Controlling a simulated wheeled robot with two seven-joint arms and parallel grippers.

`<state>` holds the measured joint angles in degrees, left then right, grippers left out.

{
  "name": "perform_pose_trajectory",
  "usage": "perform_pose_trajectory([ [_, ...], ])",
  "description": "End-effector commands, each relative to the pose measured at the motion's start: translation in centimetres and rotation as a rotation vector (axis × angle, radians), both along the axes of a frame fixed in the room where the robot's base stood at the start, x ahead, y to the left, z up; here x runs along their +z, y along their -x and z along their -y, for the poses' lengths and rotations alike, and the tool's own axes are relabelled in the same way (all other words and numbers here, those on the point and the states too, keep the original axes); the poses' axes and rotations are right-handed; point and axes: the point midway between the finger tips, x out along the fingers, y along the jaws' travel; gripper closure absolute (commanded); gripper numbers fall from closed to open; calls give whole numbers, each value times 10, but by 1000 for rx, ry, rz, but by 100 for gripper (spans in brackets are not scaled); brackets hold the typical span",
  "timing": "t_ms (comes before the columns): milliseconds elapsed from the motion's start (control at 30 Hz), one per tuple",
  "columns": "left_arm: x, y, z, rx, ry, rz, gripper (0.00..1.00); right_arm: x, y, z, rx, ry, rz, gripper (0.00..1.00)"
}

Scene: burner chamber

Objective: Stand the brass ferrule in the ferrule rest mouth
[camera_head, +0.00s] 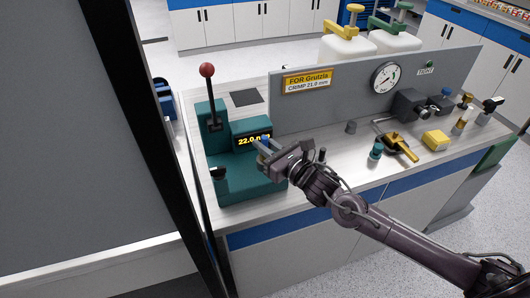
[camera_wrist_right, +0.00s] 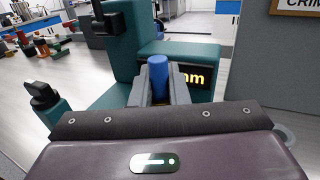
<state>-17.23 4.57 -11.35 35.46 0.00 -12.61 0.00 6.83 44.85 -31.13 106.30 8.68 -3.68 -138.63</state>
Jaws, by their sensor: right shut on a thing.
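My right gripper (camera_head: 262,148) is at the front of a teal press (camera_head: 240,185), beside its lit display. In the right wrist view its fingers (camera_wrist_right: 159,95) are shut on a blue cylinder (camera_wrist_right: 158,72), which stands upright between them. I cannot tell whether the cylinder is fixed to the press. I cannot clearly pick out the brass ferrule or the ferrule rest mouth. A small brass-coloured part (camera_head: 467,99) is at the bench's right end, too small to identify. My left gripper is not in view.
The press has a red-knobbed lever (camera_head: 207,71) and its display (camera_head: 250,140) reads about 22.0.

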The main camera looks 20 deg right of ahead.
Motion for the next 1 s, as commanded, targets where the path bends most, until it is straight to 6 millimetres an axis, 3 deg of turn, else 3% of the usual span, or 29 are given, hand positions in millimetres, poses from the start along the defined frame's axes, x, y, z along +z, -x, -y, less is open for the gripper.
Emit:
perform_pose_trajectory([
  [267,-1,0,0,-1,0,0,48,3,0,0,0,0,2,100],
  [467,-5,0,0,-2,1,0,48,21,0,0,1,1,6,100],
  [667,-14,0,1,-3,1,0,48,65,0,0,2,2,10,100],
  [1000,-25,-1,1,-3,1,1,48,161,0,0,0,1,9,100],
])
